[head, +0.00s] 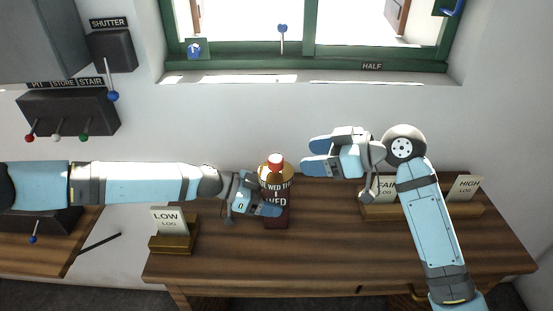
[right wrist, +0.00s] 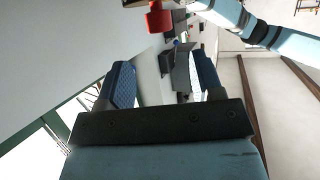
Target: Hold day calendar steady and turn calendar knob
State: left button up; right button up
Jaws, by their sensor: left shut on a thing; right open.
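The day calendar (head: 277,177) is a brown drum with weekday lettering on a dark red base, upright on the wooden desk. Its red knob (head: 275,159) sits on top. My left gripper (head: 260,205) is shut on the calendar from the left, low on its body, and hides part of it. My right gripper (head: 317,156) is open and empty, to the right of the knob and apart from it, with its fingers pointing left. In the right wrist view the red knob (right wrist: 160,20) shows beyond the two blue fingers, near the top edge.
A LOW LOG card (head: 167,222) stands on the desk (head: 320,255) at left. FAIR and HIGH LOG cards (head: 467,187) stand at right, partly behind my right arm. The green window (head: 310,62) and wall levers (head: 112,95) are behind. The desk front is clear.

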aim_at(281, 160)
jog(key=x, duration=0.9)
jog(key=c, duration=0.9)
